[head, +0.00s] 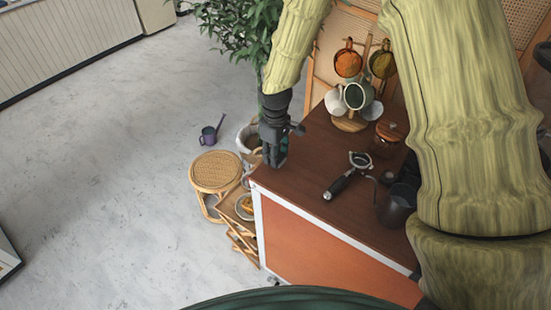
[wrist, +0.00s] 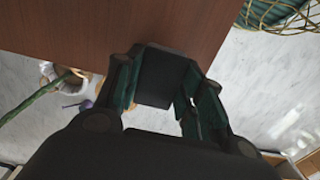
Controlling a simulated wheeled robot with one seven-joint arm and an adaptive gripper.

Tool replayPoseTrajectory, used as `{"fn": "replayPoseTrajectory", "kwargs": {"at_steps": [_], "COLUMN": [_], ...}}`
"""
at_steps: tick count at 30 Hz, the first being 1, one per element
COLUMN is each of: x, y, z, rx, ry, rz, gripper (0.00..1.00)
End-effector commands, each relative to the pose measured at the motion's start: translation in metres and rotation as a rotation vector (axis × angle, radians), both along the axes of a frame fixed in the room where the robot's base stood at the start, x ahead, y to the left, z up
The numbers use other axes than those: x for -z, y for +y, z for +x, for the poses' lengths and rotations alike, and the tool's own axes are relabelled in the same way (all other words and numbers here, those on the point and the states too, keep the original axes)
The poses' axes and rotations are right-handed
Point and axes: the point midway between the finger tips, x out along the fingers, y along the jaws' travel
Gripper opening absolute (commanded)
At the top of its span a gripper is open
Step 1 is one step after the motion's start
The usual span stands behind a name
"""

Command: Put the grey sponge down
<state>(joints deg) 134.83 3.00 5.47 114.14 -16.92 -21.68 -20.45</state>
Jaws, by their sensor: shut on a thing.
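The grey sponge (wrist: 166,76) shows in the wrist view as a dark block between the two green-sided fingers. My gripper (wrist: 160,85) is shut on it. The sponge is hard to make out there, small and dark among the fingers. In the wrist view the sponge overlaps the edge of the cart top (wrist: 120,25), with floor visible beyond that edge. I cannot tell whether the sponge touches the top.
A portafilter (head: 341,186) and a dark pitcher (head: 397,205) stand to the right on the top. A mug tree with cups (head: 359,95) and a lidded jar (head: 388,135) stand behind. A rattan stool (head: 216,171) is left of the cart. The top's front left area is clear.

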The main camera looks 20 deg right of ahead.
Motion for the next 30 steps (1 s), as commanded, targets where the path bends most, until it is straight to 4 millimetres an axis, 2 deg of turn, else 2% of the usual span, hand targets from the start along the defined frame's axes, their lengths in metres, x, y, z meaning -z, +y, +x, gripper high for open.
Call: {"fn": "replayPoseTrajectory", "kwargs": {"at_steps": [15, 26, 27, 30], "x": [0.034, 0.038, 0.038, 0.038], "y": [0.0, 0.0, 0.0, 0.0], "z": [-0.001, -0.001, -0.001, -0.001], "rx": [0.0, 0.0, 0.0, 0.0], "ry": [0.0, 0.0, 0.0, 0.0], "rz": [0.0, 0.0, 0.0, 0.0], "gripper": [0.2, 0.2, 0.4, 0.59]}}
